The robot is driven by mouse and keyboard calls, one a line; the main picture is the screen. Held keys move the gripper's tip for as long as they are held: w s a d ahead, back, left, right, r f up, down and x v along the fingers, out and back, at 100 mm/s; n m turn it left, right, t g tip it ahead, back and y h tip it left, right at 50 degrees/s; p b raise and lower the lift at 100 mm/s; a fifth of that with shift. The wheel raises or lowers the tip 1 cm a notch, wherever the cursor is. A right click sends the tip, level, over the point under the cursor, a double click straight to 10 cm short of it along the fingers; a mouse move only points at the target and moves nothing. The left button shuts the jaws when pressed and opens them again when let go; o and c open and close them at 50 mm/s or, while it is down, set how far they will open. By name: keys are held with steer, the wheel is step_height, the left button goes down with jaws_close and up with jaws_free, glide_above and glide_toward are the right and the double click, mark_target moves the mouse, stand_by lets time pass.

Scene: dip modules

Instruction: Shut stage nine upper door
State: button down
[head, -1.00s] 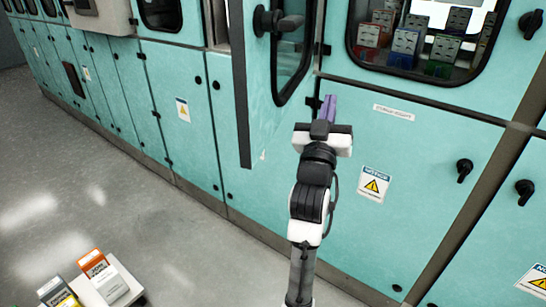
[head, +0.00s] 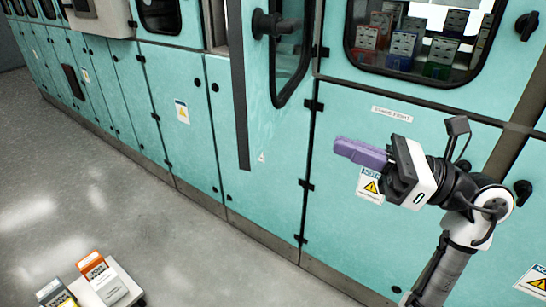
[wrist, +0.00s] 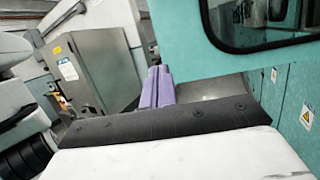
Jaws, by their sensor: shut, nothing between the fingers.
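A teal upper door (head: 268,110) with a dark-framed window and a black handle (head: 273,23) stands swung open, sticking out from the cabinet row in the head view. Its dark edge faces me. My gripper (head: 358,151) is to the right of the door, lower than its handle, with its purple fingers shut and empty. The fingers point left towards the door, with a gap between. In the wrist view the shut fingers (wrist: 157,88) point ahead. A teal panel with a window (wrist: 240,30) fills the upper right there; I cannot tell surely whether it is this door.
A closed windowed compartment (head: 420,40) with several modules is at the upper right. Lower panels with black knobs (head: 522,188) run along the row. A white stand with boxes (head: 105,280) is on the floor at lower left. The grey floor (head: 150,210) is otherwise clear.

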step_height(320, 180, down, 4)
steer(key=d+h, duration=0.2)
steer(key=h, duration=0.1)
steer(key=p, duration=0.6)
glide_toward(254, 156)
steer(key=shift+t, duration=0.3)
steer(key=x, duration=0.6)
steer(key=shift+s+a, duration=0.1)
steer(key=shift+a, duration=0.05)
steer(key=shift+a+f, duration=0.1)
steer(key=shift+a, duration=0.2)
